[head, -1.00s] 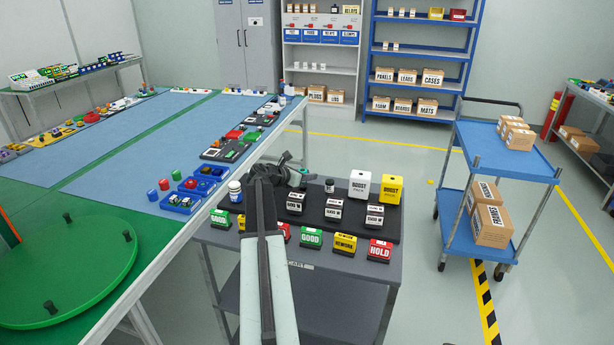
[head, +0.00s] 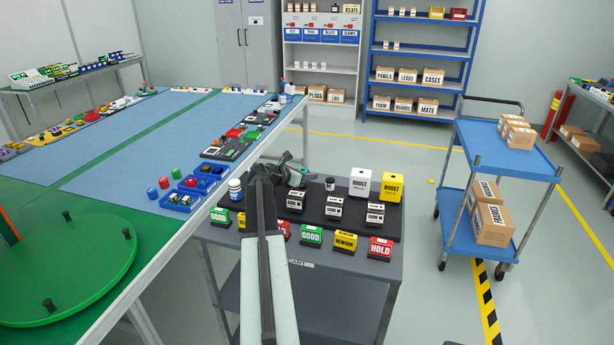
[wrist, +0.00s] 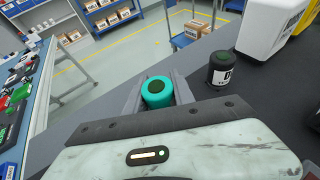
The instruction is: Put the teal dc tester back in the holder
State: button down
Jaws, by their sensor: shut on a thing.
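The teal dc tester (wrist: 157,92), a short round piece with a dark round patch on top, is between the two fingers of my gripper (wrist: 155,96) in the wrist view. My gripper is shut on it. In the head view my gripper (head: 284,172) is over the back left part of the cart, and only a bit of teal (head: 297,178) shows at its right side. A black cylinder with a white label (wrist: 224,72) stands to the right of the teal tester, apart from it; it also shows in the head view (head: 329,184). I cannot make out an empty holder place.
The grey cart (head: 345,264) bears a black board (head: 350,221) with several white labelled blocks. A white block (head: 359,184) and a yellow block (head: 391,187) stand at its back right. Coloured signs line its front. The blue-matted bench (head: 130,160) is at left.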

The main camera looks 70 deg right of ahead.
jog(key=shift+r, duration=0.1)
jog(key=c, duration=1)
grip_release()
jog(key=shift+r, duration=0.1)
notch_tip(320, 180, up, 5)
jog(key=p, duration=0.4)
jog(key=shift+f+p, duration=0.2)
jog(key=shift+p, duration=0.2)
jog(key=a, duration=0.2)
jog(key=s+a+f+b, duration=0.1)
jog(key=shift+s, duration=0.1)
jog(key=s+a, duration=0.1)
jog(key=a, duration=0.3)
jog(key=s+a, duration=0.1)
jog(key=a, duration=0.3)
jog(key=s+a+r+p, duration=0.1)
jog(key=s+a, duration=0.1)
jog(key=a, duration=0.2)
jog(key=shift+s+a+r, duration=0.1)
